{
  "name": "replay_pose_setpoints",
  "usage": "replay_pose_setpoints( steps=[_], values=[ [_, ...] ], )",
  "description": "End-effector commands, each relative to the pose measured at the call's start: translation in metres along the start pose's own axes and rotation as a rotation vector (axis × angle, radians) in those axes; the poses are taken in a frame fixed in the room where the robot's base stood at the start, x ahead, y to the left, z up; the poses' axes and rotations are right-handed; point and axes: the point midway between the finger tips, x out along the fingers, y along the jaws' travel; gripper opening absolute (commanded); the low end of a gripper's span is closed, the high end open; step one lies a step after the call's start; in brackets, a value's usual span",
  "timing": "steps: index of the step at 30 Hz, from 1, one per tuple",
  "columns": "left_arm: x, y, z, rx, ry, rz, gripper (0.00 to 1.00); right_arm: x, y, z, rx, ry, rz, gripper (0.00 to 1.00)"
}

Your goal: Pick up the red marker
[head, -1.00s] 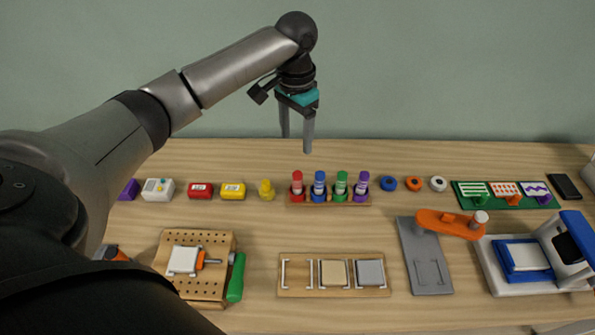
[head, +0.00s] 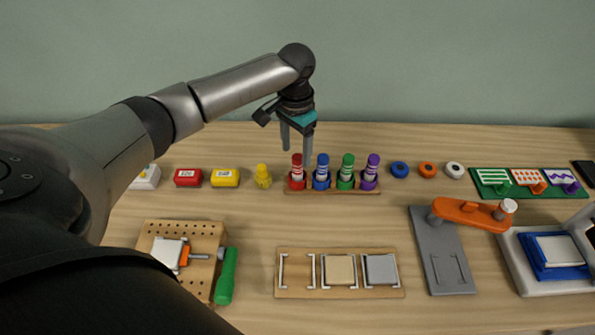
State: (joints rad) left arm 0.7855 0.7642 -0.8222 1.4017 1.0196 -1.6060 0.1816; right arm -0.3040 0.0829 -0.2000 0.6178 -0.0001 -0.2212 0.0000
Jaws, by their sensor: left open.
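The red marker (head: 297,168) stands upright at the left end of a wooden rack (head: 334,190), with a blue marker (head: 321,170), a green marker (head: 346,170) and a purple marker (head: 371,170) to its right. My left gripper (head: 296,158) is open and empty, pointing down. In the head view its fingers show at the red marker, one on its left and one on its right, the right one between the red and blue markers. I cannot tell whether they are around it or behind it. My right gripper is not in view.
A yellow piece (head: 263,176) stands left of the rack, beside yellow (head: 225,178) and red (head: 188,178) blocks. Blue (head: 399,169), orange and white rings lie to the right. A wooden tray (head: 340,293) and a grey plate with an orange arm (head: 470,212) lie nearer.

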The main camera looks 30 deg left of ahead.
Motion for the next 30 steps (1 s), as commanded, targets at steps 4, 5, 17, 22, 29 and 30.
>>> replay_pose_setpoints(
  steps=[4,5,17,22,29,30],
  values=[
    [0.009,0.000,0.000,0.000,0.000,-0.001,0.69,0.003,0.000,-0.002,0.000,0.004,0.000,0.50],
    [0.010,0.000,0.000,0.000,0.000,-0.001,0.69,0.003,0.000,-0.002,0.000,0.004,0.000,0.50],
    [0.059,0.004,0.000,0.000,-0.001,-0.001,0.69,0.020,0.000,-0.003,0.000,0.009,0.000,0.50],
    [0.059,0.004,0.000,0.000,0.000,-0.002,0.69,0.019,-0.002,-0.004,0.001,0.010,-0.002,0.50],
    [0.059,0.004,0.000,0.000,0.000,-0.001,0.50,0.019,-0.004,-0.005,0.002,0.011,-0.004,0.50],
    [0.059,0.004,0.000,0.000,0.000,-0.001,0.46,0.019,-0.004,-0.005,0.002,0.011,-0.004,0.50]
  ],
)
